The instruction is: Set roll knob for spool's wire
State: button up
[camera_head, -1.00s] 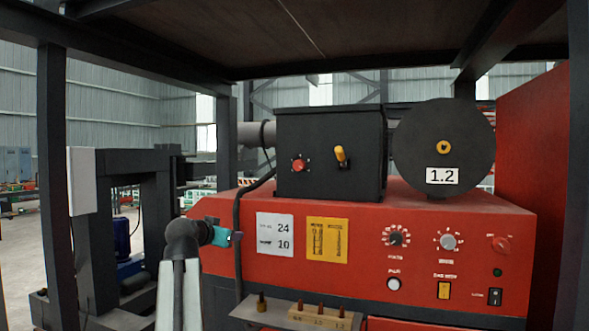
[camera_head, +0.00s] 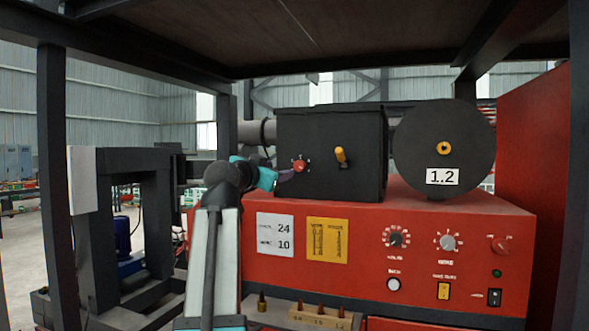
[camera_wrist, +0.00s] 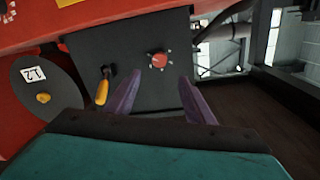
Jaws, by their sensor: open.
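The red roll knob (camera_head: 300,165) sits on the left part of the black box's front face, with marks around it. It also shows in the wrist view (camera_wrist: 158,60), ahead of my fingers. The black spool (camera_head: 443,150) at the right carries a white label (camera_head: 442,176) reading 1.2. My gripper (camera_head: 288,176) is just left of and below the knob in the head view. In the wrist view its two purple fingers (camera_wrist: 158,98) are spread apart and empty, with the knob between and beyond their tips. I cannot tell the remaining gap exactly.
A yellow-handled lever (camera_head: 341,156) sticks out right of the knob; it shows close to one finger in the wrist view (camera_wrist: 102,90). The red panel (camera_head: 370,255) below bears two dials, a yellow switch and two cards. A dark post stands left.

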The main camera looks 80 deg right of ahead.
aim_at(298, 167)
jog(key=shift+d, duration=0.15)
jog(key=p+x, duration=0.4)
jog(key=x, duration=0.8)
jog(key=shift+s+d+r+p, duration=0.1)
jog(key=shift+r+p, duration=0.1)
jog(key=shift+p, duration=0.1)
jog(key=shift+s+d+f, duration=0.15)
jog(key=shift+s+d, duration=0.05)
jog(key=shift+d, duration=0.45)
jog(key=c, duration=1)
jog(key=shift+s+a, duration=0.1)
jog(key=shift+a, duration=0.2)
jog(key=shift+c, duration=0.4)
jog(key=shift+d, duration=0.2)
